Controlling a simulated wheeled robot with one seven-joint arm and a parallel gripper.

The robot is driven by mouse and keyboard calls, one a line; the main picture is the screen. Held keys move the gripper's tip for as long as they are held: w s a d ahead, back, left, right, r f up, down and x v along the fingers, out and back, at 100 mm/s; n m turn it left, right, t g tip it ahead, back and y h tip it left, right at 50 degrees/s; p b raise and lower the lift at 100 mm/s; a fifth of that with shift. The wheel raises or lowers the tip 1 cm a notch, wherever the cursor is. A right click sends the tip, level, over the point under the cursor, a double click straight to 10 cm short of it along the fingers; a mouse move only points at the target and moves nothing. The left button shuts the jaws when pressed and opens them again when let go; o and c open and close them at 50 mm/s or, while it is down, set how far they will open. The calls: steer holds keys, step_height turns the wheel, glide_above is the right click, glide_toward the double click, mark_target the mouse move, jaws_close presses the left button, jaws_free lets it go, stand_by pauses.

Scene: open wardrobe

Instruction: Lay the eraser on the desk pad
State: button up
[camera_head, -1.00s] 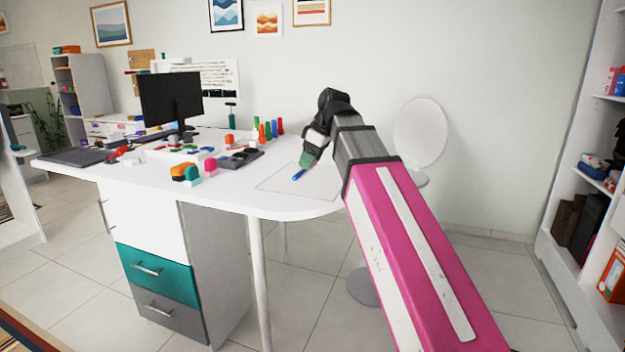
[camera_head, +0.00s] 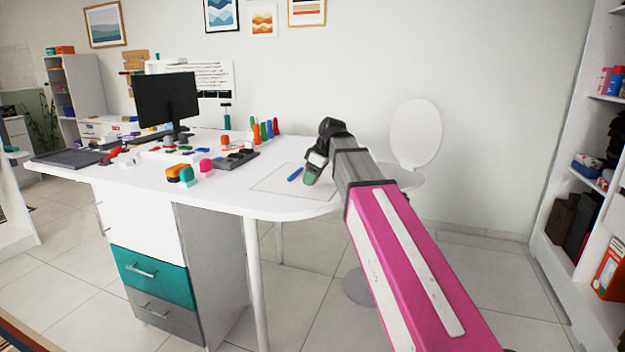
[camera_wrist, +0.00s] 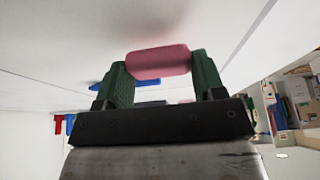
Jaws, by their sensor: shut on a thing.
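The pink eraser (camera_wrist: 158,62) is held between the two green fingers of my gripper (camera_wrist: 160,70) in the wrist view. In the head view my gripper (camera_head: 311,180) is over the right part of the pale desk pad (camera_head: 268,186), and the eraser cannot be made out there. I cannot tell whether the eraser touches the pad. A blue pen-like thing (camera_head: 295,174) lies on the pad, just left of my gripper. It also seems to show in the wrist view (camera_wrist: 97,86), behind a finger.
Left of the pad stand a dark tray (camera_head: 236,160), a pink item (camera_head: 206,166) and an orange item (camera_head: 174,172). Several coloured upright things (camera_head: 264,130) stand at the back of the desk. A white chair (camera_head: 416,135) is behind the desk's right end. The pad's left part is clear.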

steer(key=shift+f, duration=0.45)
steer(key=shift+f, duration=0.1)
steer(key=o, duration=0.9)
steer(key=v, duration=1.2)
